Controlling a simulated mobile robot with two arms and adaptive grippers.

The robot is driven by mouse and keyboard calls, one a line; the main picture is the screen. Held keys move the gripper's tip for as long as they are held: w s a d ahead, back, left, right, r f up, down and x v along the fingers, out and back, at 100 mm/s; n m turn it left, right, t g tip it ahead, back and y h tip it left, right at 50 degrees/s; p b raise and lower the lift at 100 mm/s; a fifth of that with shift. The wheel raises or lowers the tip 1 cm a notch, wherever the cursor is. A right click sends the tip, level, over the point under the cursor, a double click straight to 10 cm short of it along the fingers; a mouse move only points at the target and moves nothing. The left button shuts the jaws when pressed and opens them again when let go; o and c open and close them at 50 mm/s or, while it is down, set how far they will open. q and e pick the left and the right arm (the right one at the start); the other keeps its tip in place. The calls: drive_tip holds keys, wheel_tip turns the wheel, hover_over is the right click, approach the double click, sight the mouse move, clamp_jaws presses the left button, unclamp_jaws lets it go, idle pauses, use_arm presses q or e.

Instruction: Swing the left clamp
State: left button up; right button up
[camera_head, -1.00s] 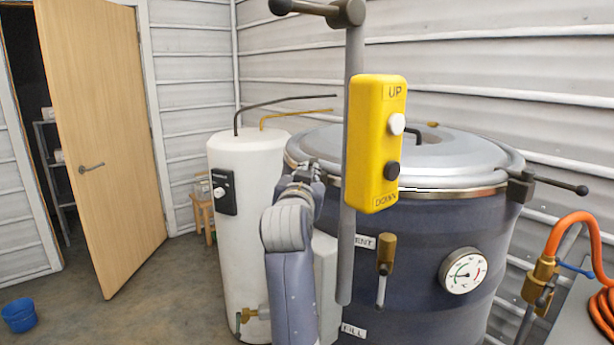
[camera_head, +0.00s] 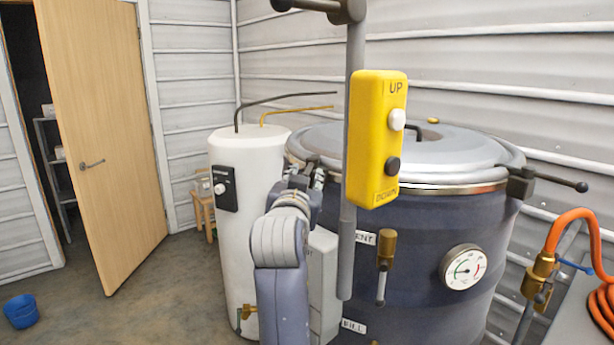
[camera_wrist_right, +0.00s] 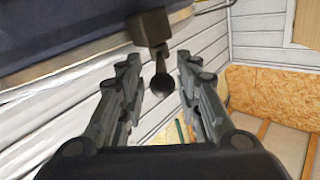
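The left clamp (camera_wrist_right: 150,28) shows in the right wrist view as a dark block on the vessel's rim, with a short lever ending in a dark ball knob (camera_wrist_right: 161,82). My right gripper (camera_wrist_right: 159,65) is open, its fingers on either side of the lever and knob with gaps visible. In the head view my right gripper (camera_head: 306,178) is at the left edge of the vessel lid (camera_head: 400,150); it and my arm hide the left clamp there. The dark blue vessel (camera_head: 430,240) is closed. My left gripper is not in view.
A yellow UP/DOWN pendant (camera_head: 375,140) on a grey pole stands in front of the vessel, close to my right arm. A white tank (camera_head: 245,230) stands to the left. The right clamp (camera_head: 521,183) sticks out at the rim's right side. The floor at left is mostly clear.

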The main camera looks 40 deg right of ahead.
drive_tip(key=shift+v, duration=1.65)
